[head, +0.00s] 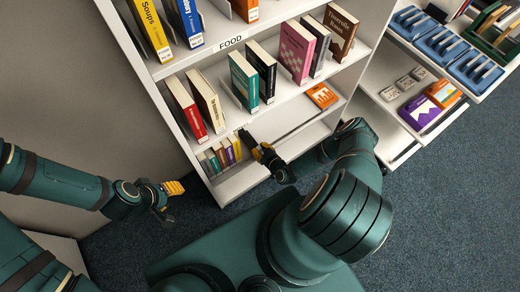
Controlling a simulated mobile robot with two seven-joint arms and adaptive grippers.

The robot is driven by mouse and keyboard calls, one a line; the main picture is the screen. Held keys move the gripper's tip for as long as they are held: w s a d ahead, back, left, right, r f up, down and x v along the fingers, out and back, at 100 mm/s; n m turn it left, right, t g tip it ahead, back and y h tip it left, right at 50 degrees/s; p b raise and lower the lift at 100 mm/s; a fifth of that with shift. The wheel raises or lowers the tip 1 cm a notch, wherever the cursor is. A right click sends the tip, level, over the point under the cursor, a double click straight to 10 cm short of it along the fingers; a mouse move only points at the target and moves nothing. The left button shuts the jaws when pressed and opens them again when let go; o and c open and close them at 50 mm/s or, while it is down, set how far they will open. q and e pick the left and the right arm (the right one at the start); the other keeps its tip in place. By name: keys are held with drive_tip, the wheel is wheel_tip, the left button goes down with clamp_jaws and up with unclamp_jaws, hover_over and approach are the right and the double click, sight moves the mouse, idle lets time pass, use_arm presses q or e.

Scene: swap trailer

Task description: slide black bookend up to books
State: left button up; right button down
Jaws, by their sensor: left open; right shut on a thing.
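A black bookend (246,138) stands on a low shelf of the white bookcase, partly hidden by my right gripper. My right gripper (257,150) is shut on it, reaching in from the front. A row of small coloured books (220,156) stands on the same shelf, just left of the bookend. Whether the bookend touches the last book I cannot tell. My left gripper (175,187) is open and empty, out in front of the bookcase's left side.
The white bookcase (238,186) has upper shelves of larger books (297,50) above my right gripper. An orange book (322,96) lies flat to the right. A shelving unit with blue trays (436,44) stands at the right. Carpet (450,190) is clear at the lower right.

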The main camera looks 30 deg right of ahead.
drive_tip(key=shift+a, duration=0.2)
drive_tip(key=c, duration=0.7)
unclamp_jaws()
drive_tip(key=shift+d, duration=0.1)
drive_tip(key=shift+c, duration=0.2)
drive_tip(key=v, duration=1.2)
